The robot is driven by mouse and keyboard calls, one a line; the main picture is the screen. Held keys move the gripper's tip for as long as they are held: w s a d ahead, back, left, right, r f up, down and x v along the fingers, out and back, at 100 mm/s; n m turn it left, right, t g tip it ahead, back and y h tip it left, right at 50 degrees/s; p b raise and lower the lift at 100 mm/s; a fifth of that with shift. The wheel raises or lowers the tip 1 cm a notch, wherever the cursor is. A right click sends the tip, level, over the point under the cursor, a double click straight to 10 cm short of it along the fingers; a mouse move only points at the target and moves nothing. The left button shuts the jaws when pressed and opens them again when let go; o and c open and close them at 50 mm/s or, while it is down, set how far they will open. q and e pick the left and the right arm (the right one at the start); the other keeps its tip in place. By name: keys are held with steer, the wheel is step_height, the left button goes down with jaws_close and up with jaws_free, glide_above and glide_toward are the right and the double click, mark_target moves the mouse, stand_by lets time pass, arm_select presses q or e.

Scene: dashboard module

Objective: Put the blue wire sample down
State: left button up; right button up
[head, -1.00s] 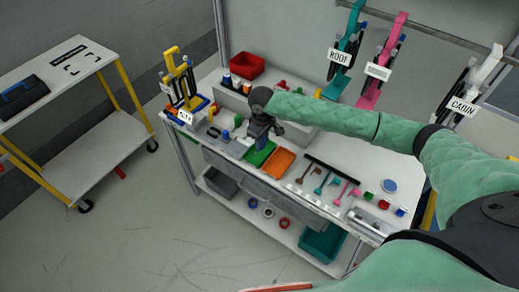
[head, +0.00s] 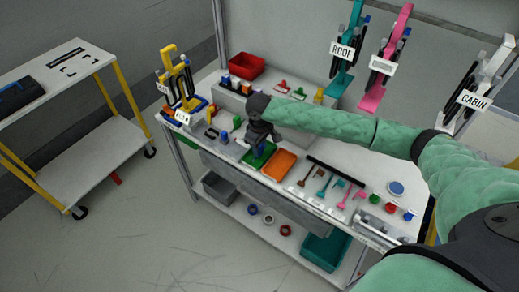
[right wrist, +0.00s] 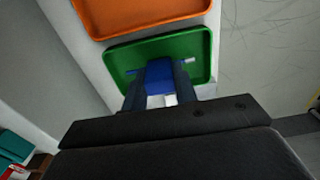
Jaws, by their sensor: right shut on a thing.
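The blue wire sample (right wrist: 159,77) shows between the fingers of my right gripper in the right wrist view. The green tray also fills the upper middle of the right wrist view (right wrist: 122,62). I cannot tell whether the sample touches the tray floor. In the head view the gripper mostly hides the sample. My left gripper is not in view.
An orange tray (head: 279,165) lies directly beside the green one. Coloured tools (head: 324,183) lie further right on the workbench. A yellow rack (head: 178,82) stands at the bench's left end, and a red bin (head: 246,66) stands at the back.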

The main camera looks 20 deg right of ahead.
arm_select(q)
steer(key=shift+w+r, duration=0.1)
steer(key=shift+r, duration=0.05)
arm_select(e)
steer(key=shift+f, duration=0.1)
steer(key=o, duration=1.1)
steer(key=shift+f, duration=0.1)
steer(key=shift+r, duration=0.3)
arm_select(q)
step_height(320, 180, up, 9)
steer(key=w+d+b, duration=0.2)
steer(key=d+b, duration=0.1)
steer(key=b, duration=0.1)
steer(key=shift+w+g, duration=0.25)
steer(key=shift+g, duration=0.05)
arm_select(e)
step_height(320, 180, up, 12)
steer(key=shift+f, duration=0.1)
